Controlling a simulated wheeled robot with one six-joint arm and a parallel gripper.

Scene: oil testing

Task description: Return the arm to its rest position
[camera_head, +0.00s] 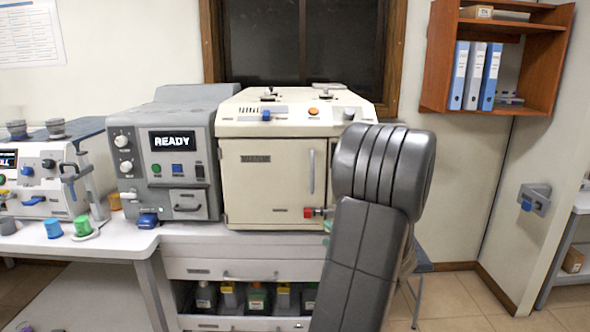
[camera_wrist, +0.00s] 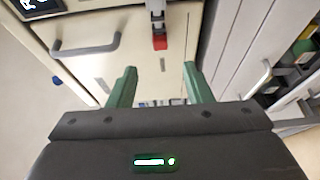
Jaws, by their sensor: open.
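The fingers appear apart from the valve. The red valve also shows in the head view (camera_head: 309,212), just left of my arm.
A grey unit reading READY (camera_head: 180,160) stands left of the cream machine. Green and blue cups (camera_head: 83,226) are on the left table. Drawers (camera_head: 245,270) and a shelf of bottles lie below. A wooden shelf (camera_head: 535,63) hangs at upper right; floor right of my arm is mostly clear.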

